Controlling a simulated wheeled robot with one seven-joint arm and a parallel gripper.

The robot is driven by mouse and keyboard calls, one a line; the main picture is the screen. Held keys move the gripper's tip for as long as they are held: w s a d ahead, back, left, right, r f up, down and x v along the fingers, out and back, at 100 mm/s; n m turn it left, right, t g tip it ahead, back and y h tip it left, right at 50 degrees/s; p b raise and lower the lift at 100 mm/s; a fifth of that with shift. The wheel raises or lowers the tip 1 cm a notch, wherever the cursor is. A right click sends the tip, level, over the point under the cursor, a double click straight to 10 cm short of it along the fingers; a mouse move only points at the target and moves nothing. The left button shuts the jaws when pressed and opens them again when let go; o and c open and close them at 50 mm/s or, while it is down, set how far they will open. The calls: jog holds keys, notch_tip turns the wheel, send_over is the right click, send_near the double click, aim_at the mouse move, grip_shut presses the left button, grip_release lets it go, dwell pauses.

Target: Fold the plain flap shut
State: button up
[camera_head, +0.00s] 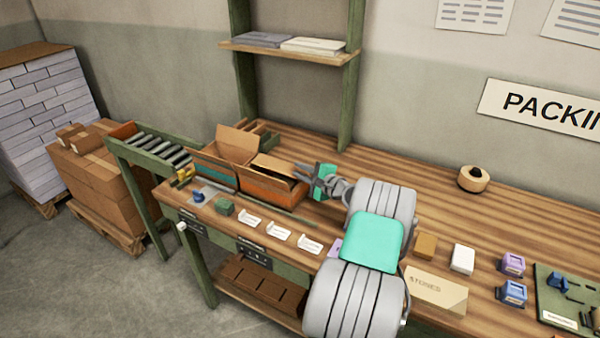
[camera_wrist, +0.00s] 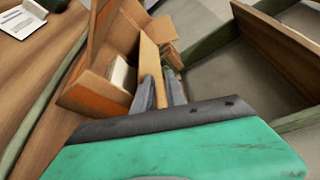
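An open cardboard box (camera_head: 270,188) with an orange side stands on the bench, with a pale item inside (camera_wrist: 120,75). Brown flaps stand up around it; a large one (camera_head: 238,143) rises at its back left in the head view. I cannot tell which flap is the plain one. My gripper (camera_head: 303,172) is at the box's right end. In the wrist view its two grey fingers (camera_wrist: 160,88) are apart, with a narrow tan cardboard strip (camera_wrist: 150,58) running between them. Whether they touch it is not clear.
A roller conveyor (camera_head: 155,145) stands left of the box. White cards (camera_head: 279,231) and a small green block (camera_head: 224,208) lie along the front edge. A tape roll (camera_head: 473,178) sits at the back right. A shelf (camera_head: 290,50) hangs above the bench.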

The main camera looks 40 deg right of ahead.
jog(key=shift+a+f, duration=0.15)
jog(key=shift+f, duration=0.2)
jog(key=shift+r, duration=0.1)
jog(key=s+p, duration=0.1)
jog(key=s, duration=0.8)
jog(key=shift+a, duration=0.25)
dwell(0.3)
jog(key=s+r+b, duration=0.1)
jog(key=s, duration=0.6)
jog(key=shift+s+r+b, duration=0.3)
jog(key=shift+s+b, duration=0.05)
jog(key=shift+b, duration=0.05)
